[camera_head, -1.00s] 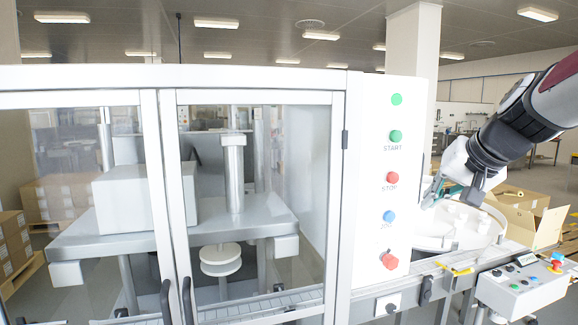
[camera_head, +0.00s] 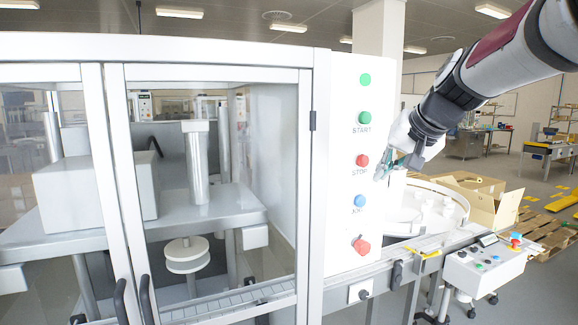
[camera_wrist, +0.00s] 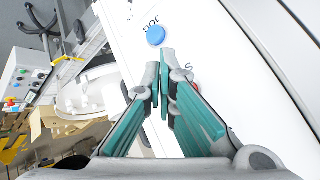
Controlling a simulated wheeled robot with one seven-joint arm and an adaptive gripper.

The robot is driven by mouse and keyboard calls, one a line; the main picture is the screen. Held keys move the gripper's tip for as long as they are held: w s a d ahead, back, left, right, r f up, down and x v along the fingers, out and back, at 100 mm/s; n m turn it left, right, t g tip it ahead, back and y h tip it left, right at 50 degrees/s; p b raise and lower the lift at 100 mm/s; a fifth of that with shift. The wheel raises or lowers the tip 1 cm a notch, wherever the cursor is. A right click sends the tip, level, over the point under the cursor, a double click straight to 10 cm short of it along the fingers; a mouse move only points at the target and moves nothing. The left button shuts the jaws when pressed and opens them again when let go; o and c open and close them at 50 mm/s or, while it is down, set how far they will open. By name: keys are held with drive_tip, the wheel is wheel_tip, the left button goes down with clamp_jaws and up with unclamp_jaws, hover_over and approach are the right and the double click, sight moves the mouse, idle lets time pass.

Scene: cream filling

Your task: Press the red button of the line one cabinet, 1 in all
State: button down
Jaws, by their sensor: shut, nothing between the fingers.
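The white cabinet panel (camera_head: 345,225) carries a column of controls. The red STOP button (camera_head: 362,160) is below the green START button (camera_head: 364,118) and above the blue JOG button (camera_head: 361,201). A larger red knob (camera_head: 362,246) is at the bottom. My gripper (camera_head: 380,178) is shut and empty, just right of the STOP button in the head view. In the wrist view its teal fingers (camera_wrist: 158,78) point at the panel between the blue button (camera_wrist: 156,35) and the red button, which is partly hidden behind one finger. I cannot tell whether they touch the panel.
The glass-doored cabinet (camera_head: 319,200) fills the left side. A round white feeder table (camera_head: 455,190) and a control box (camera_head: 490,268) with its own buttons stand right of the panel. An open cardboard box (camera_head: 497,205) lies behind them.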

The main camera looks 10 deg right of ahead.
sight(370, 164)
drive_tip(key=shift+w+a+b, duration=0.15)
drive_tip(key=shift+w+a, duration=0.05)
drive_tip(key=shift+w, duration=0.55)
drive_tip(key=shift+w+a+b, duration=0.15)
drive_tip(key=shift+w, duration=0.6)
drive_tip(key=shift+w, duration=0.15)
drive_tip(key=shift+w+a, duration=0.1)
drive_tip(key=shift+w, duration=0.15)
drive_tip(key=shift+w, duration=0.5)
idle(1.0)
drive_tip(key=shift+s+r, duration=0.1)
drive_tip(key=shift+s+p, duration=0.4)
drive_tip(key=shift+s, duration=0.45)
drive_tip(key=shift+s, duration=0.1)
drive_tip(key=s+p, duration=0.1)
drive_tip(key=s, duration=0.1)
drive_tip(key=s+d+p, duration=0.1)
drive_tip(key=s, duration=0.1)
drive_tip(key=shift+s+d, duration=0.15)
drive_tip(key=shift+s, duration=0.2)
